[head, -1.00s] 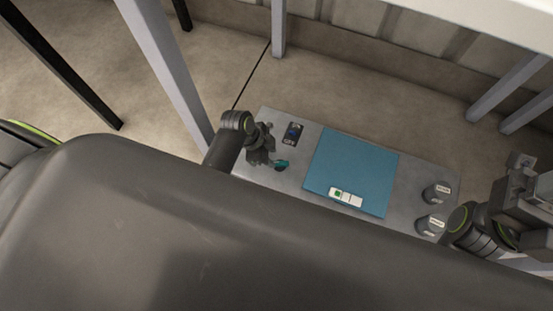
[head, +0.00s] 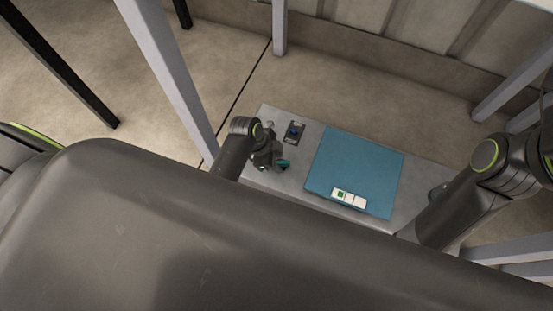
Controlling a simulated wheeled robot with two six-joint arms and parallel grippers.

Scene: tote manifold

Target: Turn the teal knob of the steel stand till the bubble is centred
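The steel stand (head: 310,138) is a long grey metal slab low in front of me, with a teal-blue panel (head: 358,165) on its top. The teal knob (head: 283,163) is near the slab's left end and shows only partly. My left gripper (head: 274,160) is at the knob, touching it or just beside it; its fingers are too small and dark to tell open from shut. A white strip with a green patch (head: 341,194), which looks like the level, lies on the panel's near edge. The bubble's place in it is too small to read. My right gripper is out of view.
A small dark block with a blue spot (head: 294,132) sits on the slab behind the knob.

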